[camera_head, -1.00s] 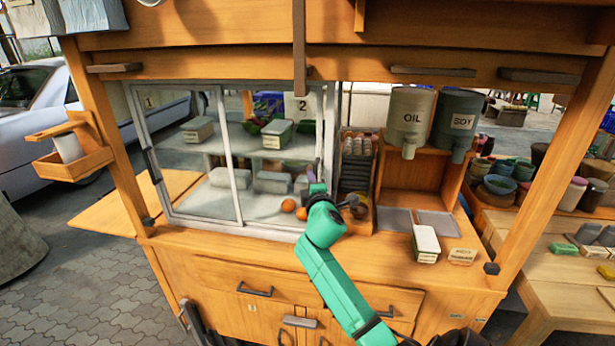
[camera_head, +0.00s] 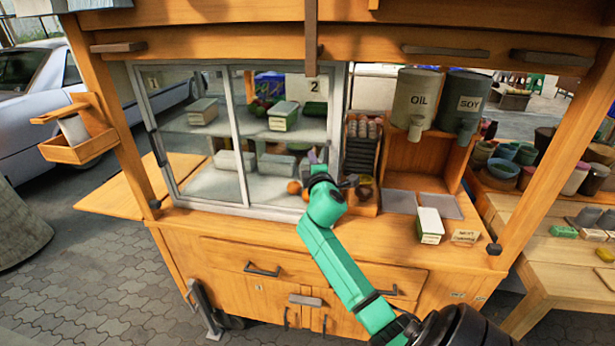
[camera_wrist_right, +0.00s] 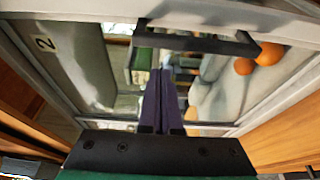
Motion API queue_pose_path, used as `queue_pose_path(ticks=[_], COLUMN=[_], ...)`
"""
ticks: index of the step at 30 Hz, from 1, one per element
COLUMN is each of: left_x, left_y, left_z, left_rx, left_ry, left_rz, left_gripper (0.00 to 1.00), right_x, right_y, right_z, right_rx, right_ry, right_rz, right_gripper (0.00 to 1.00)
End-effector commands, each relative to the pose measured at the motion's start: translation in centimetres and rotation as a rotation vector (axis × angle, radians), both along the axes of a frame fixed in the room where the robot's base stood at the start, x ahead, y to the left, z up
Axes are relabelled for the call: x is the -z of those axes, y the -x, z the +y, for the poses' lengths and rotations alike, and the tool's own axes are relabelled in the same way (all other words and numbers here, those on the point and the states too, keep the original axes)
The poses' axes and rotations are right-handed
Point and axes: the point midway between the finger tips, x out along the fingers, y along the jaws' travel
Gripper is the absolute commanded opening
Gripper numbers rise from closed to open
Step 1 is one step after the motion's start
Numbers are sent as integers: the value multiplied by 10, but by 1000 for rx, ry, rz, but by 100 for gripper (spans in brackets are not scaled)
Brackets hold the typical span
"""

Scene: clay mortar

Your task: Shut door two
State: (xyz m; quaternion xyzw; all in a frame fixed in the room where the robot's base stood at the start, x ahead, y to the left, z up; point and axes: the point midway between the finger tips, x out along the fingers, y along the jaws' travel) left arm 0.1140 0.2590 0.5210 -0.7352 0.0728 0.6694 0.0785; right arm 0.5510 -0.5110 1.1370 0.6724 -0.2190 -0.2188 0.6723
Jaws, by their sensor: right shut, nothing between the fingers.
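Door two (camera_head: 291,150) is the glass panel labelled 2 in a pale metal frame, at the right half of the display case in the head view. From here I cannot tell whether a gap stands at its edge. My right gripper (camera_head: 314,157) is in front of its lower right part. In the right wrist view, the shut purple fingers (camera_wrist_right: 161,95) point at the glass, and their tips are close to a dark bar handle (camera_wrist_right: 200,40). I cannot tell whether they touch it. The label 2 (camera_wrist_right: 45,43) shows at the left there. My left gripper is out of view.
Door one (camera_head: 200,150) is to the left. Inside the case are lidded tubs (camera_head: 284,116) and oranges (camera_wrist_right: 268,54). A rack (camera_head: 361,150), an OIL dispenser (camera_head: 413,105) and a SOY dispenser (camera_head: 463,105) stand to the right. The wooden counter (camera_head: 370,230) runs below the case.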

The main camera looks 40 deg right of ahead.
Motion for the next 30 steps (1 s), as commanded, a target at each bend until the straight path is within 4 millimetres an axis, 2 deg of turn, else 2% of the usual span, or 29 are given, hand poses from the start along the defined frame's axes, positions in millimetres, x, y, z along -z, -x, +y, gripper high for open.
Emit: queue_pose_path(ticks=[2,9,15,18,27,29,30], left_x=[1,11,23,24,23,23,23], left_y=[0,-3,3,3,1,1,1], left_z=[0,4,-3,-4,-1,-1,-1], left_rx=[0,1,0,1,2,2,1], left_ry=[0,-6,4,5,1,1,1], left_rz=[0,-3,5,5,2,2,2], left_gripper=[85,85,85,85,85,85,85], right_x=[0,4,4,2,1,6,16], right_y=[-2,34,68,77,79,77,74], right_z=[-1,26,50,57,58,58,58], right_rx=[0,-2,-1,-1,0,-3,-9], right_ry=[0,-1,-2,-1,-1,-11,-28], right_rz=[0,0,0,0,0,8,20], right_gripper=[0,0,0,0,0,0,0])
